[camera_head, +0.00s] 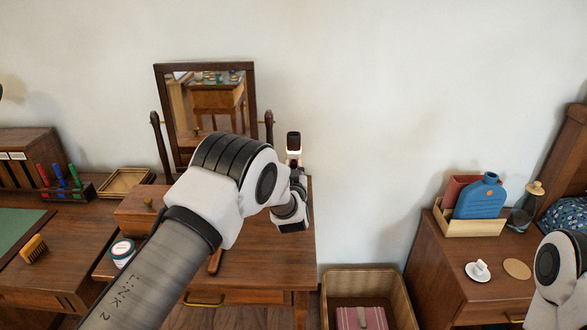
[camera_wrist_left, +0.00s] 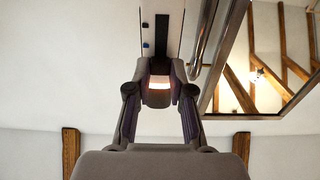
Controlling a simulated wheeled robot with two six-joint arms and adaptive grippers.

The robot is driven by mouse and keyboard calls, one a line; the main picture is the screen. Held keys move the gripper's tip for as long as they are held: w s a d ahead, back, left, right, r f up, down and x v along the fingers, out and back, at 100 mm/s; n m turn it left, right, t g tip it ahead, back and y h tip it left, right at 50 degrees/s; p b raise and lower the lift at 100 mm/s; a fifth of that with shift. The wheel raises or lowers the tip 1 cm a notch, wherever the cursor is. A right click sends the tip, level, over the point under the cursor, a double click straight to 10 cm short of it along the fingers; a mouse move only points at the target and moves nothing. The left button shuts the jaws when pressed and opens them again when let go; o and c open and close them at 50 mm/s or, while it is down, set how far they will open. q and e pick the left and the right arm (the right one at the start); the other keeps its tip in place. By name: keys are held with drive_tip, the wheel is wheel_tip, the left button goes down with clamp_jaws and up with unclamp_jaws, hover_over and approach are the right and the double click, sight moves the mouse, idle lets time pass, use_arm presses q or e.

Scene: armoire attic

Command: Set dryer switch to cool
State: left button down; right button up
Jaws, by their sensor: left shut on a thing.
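The dryer (camera_head: 293,143) shows as a small upright piece with a black top and pale body, just right of the mirror and above my left gripper (camera_head: 294,175). In the left wrist view, a long white body with a dark strip (camera_wrist_left: 162,35), apparently the dryer, rises from between the fingers of the left gripper (camera_wrist_left: 158,84). The switch setting cannot be read. Only a link of my right arm shows at the right edge; its gripper is out of view.
A framed mirror (camera_head: 182,112) stands close behind the left arm on the wooden vanity (camera_head: 275,270). A wicker basket (camera_head: 340,283) stands on the floor to the right. A cabinet (camera_head: 432,262) at right holds a blue bottle (camera_head: 481,200). The wall between is clear.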

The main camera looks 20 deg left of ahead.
use_arm(q)
drive_tip(key=shift+f+b, duration=0.4)
drive_tip(key=shift+f, duration=0.55)
drive_tip(key=c, duration=1)
unclamp_jaws()
drive_tip(key=v, duration=1.2)
